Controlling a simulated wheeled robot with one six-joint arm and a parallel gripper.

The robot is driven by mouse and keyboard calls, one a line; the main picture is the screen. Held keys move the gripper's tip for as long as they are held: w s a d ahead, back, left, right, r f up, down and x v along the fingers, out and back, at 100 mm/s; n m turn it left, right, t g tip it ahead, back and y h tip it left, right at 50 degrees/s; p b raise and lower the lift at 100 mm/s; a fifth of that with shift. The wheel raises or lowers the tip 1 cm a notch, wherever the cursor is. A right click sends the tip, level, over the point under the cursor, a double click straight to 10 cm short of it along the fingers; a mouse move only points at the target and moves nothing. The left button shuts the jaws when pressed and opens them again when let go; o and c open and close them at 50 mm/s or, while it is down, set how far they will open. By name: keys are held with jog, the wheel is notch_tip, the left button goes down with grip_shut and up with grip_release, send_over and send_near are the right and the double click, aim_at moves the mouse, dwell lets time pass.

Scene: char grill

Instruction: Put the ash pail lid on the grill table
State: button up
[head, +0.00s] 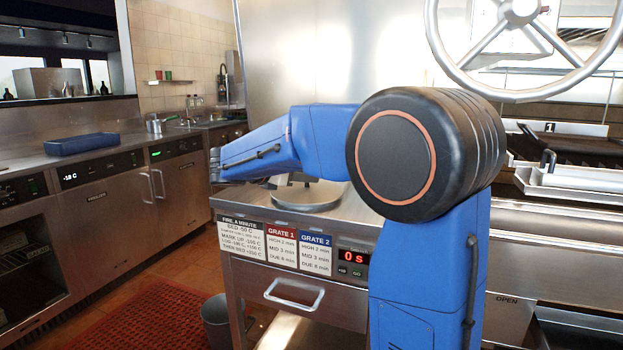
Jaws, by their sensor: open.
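A round grey metal disc with a raised rim, which looks like the ash pail lid (322,203), lies flat on the steel grill table (352,222) near its front edge. My arm passes in front of it and hides its back part. A small grey piece shows above it, and I cannot tell if this is its handle. My gripper (214,166) is at the far left end of my blue arm, to the left of the disc and apart from it. It is open, small in view and seen side-on. A dark grey pail (217,322) stands on the floor left of the table.
Signs and a timer reading 0 s (353,257) are on the table's front, above a drawer handle (294,295). A left counter (28,162) holds a blue tray (82,144). A large handwheel (520,15) hangs upper right. A red mat (150,318) covers the floor.

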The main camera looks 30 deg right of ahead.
aim_at(287, 196)
jog(key=shift+v, duration=3.15)
